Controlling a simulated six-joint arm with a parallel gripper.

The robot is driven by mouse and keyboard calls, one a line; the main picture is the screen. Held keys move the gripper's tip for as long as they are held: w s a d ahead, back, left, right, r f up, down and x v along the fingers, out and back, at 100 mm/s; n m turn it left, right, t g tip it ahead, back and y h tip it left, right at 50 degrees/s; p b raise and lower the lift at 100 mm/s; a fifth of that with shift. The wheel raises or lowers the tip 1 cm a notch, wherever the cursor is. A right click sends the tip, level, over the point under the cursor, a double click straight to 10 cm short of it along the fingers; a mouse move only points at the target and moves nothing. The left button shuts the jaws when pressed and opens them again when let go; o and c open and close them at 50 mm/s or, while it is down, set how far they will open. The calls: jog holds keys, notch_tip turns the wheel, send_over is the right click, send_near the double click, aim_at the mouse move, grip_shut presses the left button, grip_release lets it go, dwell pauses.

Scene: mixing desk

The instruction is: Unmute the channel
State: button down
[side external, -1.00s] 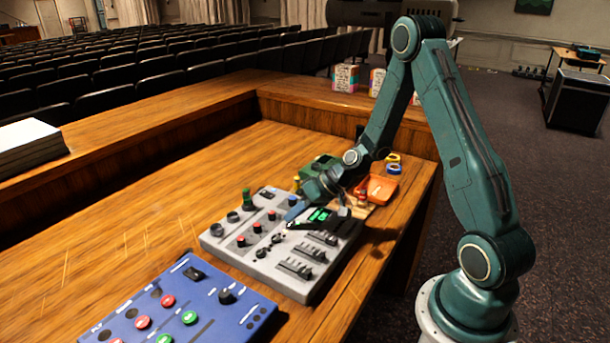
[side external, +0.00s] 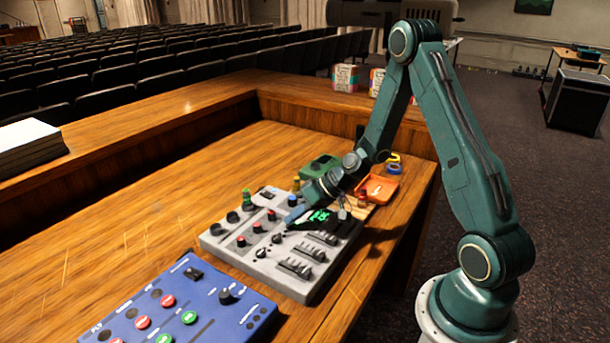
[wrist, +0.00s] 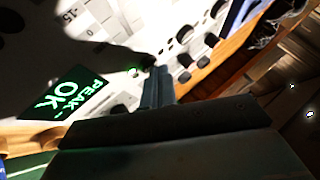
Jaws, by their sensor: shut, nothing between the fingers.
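The grey mixer (side external: 232,249) lies on the wooden desk with knobs, red-topped buttons and sliders. Its small screen (side external: 320,216) is lit green; in the wrist view the screen (wrist: 66,103) reads "PEAK - OK". My gripper (side external: 291,218) is low over the mixer, left of the screen. In the wrist view my gripper's fingers (wrist: 157,86) are together and empty, their tips close to the panel. I cannot tell whether the tips touch a control, nor which control is the mute.
A blue control box (side external: 180,308) with red and green buttons sits in front. An orange tray (side external: 377,188) and a green container (side external: 319,167) stand behind the mixer. White books (side external: 28,145) lie on the ledge at left. The desk left of the mixer is clear.

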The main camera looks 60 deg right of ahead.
aim_at(295, 227)
jog(key=shift+r, duration=0.5)
dwell(0.3)
jog(key=shift+r, duration=2.9)
jog(key=s+a+r+n+g+h, duration=0.2)
jog(key=s+a+r+n+h, duration=0.1)
jog(key=s+a+r, duration=0.55)
jog(key=s+r+h, duration=0.1)
jog(key=s+r, duration=0.3)
jog(key=s, duration=0.4)
jog(key=s+r+m+h, duration=0.1)
jog(key=s+r, duration=0.4)
jog(key=s, duration=0.3)
jog(key=shift+r, duration=0.2)
